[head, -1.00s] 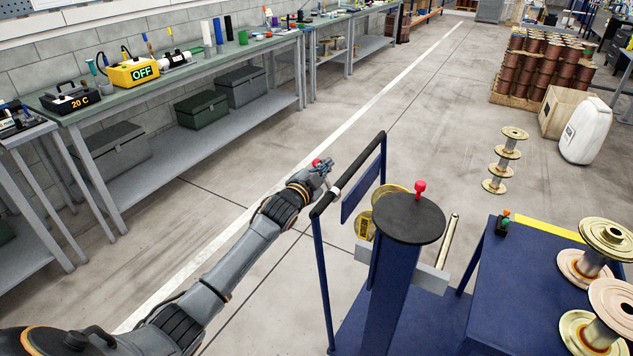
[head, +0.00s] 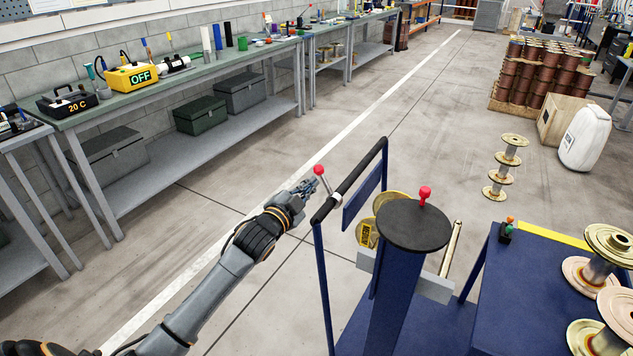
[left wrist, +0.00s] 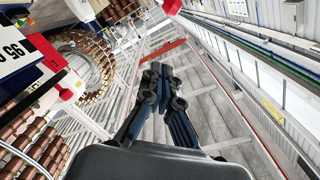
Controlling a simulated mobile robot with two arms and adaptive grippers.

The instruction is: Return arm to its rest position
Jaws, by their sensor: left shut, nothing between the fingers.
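My left gripper (head: 306,188) is shut and empty in the head view, just left of the blue carousel's black handlebar (head: 350,180). A lever with a red knob (head: 319,170) stands at the bar's near end, close beside the fingertips, with a small gap visible between them. The left wrist view shows the closed dark fingers (left wrist: 161,72) with nothing between them. A red knob (left wrist: 70,86) is to their left there. My right gripper is not in view.
The carousel post has a round black top (head: 412,226) with a second red knob (head: 425,193). A blue table (head: 520,285) with metal spools is at right. A green-topped workbench (head: 215,66) runs along the wall. Floor between bench and carousel is clear.

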